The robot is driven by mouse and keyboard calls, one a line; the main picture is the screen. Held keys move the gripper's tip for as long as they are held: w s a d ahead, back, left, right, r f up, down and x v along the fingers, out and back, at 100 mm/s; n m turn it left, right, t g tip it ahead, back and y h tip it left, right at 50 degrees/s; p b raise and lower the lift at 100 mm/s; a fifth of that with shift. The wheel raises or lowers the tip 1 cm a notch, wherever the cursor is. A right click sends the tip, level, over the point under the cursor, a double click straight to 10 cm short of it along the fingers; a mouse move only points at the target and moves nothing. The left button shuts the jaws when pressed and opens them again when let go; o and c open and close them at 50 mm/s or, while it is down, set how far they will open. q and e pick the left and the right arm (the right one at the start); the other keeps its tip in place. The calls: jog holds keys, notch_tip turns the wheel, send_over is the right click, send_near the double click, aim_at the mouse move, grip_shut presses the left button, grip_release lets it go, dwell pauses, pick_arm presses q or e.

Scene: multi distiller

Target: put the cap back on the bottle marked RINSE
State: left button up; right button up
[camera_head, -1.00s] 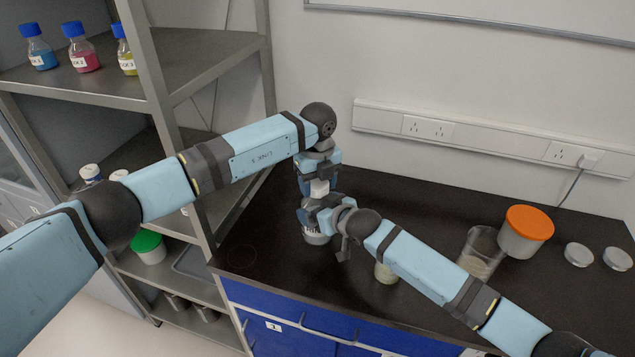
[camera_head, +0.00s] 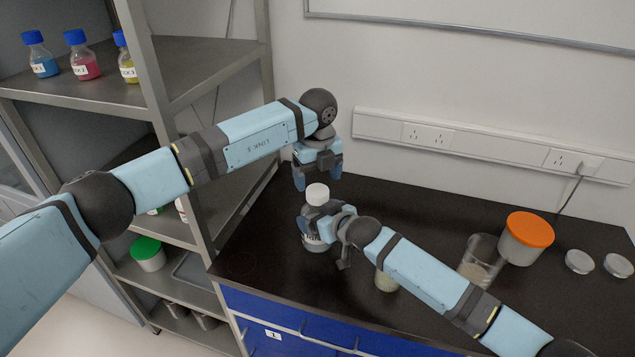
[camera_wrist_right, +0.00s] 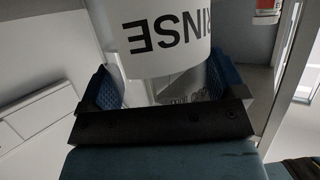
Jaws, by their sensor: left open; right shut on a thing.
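The RINSE bottle (camera_head: 312,243) stands on the dark bench top in the head view, partly hidden by my right gripper. Its white cap (camera_head: 317,193) sits on top of it and looks level; how tightly it is seated cannot be told. My right gripper (camera_head: 324,226) is shut around the bottle below the cap. In the right wrist view the bottle (camera_wrist_right: 165,45) shows its RINSE label upside down, between the blue finger pads. My left gripper (camera_head: 318,178) is open just above the cap, pointing down, with its fingers apart from it.
A clear beaker (camera_head: 480,261), an orange-lidded tub (camera_head: 525,238) and two pale round lids (camera_head: 579,261) stand to the right. A small jar (camera_head: 386,281) is partly under my right arm. A metal shelf (camera_head: 205,75) with blue-capped bottles is at the left.

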aim_at(318, 190)
pick_arm(q)
jog(key=shift+c, duration=0.4)
notch_tip(318, 190, up, 4)
jog(key=n, duration=0.4)
jog(key=shift+f+n, duration=0.25)
jog(key=shift+n, duration=0.05)
jog(key=shift+f, duration=4)
jog(key=c, duration=1)
jog(key=shift+o, duration=0.2)
jog(key=m, duration=0.6)
jog(key=shift+m, duration=0.3)
